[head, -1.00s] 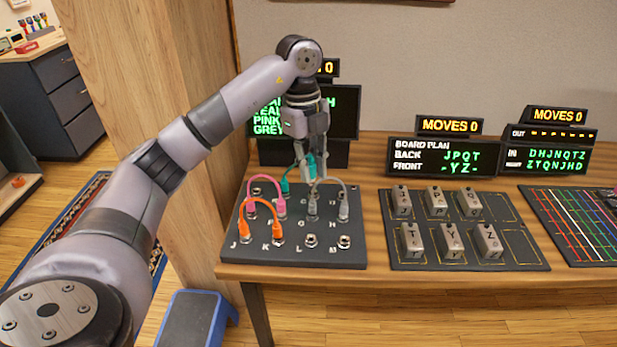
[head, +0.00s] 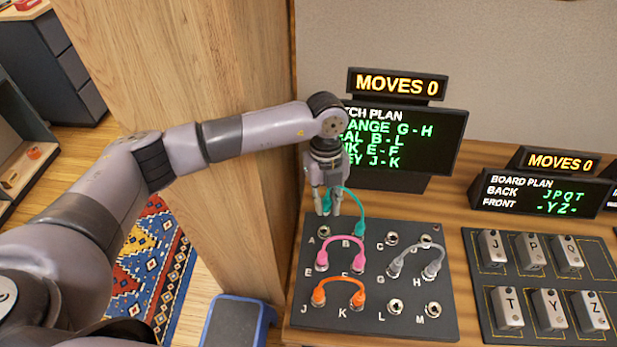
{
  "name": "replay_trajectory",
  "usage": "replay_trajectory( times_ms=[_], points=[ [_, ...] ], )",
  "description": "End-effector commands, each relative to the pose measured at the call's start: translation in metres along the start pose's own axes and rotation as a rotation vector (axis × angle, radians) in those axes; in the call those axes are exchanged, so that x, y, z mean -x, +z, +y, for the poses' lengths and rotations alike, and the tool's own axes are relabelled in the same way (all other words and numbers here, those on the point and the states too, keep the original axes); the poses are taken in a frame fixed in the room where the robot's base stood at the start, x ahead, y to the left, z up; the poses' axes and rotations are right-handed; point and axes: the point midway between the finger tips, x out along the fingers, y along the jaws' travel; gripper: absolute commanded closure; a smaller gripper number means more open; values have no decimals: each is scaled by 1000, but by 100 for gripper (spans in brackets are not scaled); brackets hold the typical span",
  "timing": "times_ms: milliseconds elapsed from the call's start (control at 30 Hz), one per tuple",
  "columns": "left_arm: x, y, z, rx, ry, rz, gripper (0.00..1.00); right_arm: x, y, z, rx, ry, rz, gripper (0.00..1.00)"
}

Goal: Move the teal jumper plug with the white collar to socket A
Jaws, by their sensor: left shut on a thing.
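My left gripper (head: 328,208) is shut on one end of the teal jumper and holds it just above socket A (head: 323,231), at the back left of the dark socket board (head: 375,322). The teal cord (head: 349,204) arches right and down to its other plug, which sits at socket B. The held plug is mostly hidden between the fingers, and I cannot make out its white collar. A small gap seems to show between the fingertips and socket A. My right gripper is not in view.
A pink jumper (head: 350,238) joins E and F, a grey one (head: 418,241) G and H, and an orange one (head: 338,283) J and K. Sockets C (head: 391,238), L (head: 394,306) and M (head: 432,309) are empty. A patch-plan screen (head: 410,150) stands behind; a wooden pillar (head: 240,70) is left.

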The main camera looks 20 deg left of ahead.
Motion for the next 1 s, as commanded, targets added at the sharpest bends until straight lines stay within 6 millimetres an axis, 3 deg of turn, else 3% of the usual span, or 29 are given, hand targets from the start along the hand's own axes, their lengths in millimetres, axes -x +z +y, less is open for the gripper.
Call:
replay_trajectory(
  times_ms=[400,633,1000],
  points=[
    [-31,-1,-3,-20,1,1,100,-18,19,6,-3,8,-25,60],
    [-55,3,-3,-19,0,1,100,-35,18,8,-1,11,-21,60],
    [-57,3,-3,-19,0,1,100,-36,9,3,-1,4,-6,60]
  ],
)
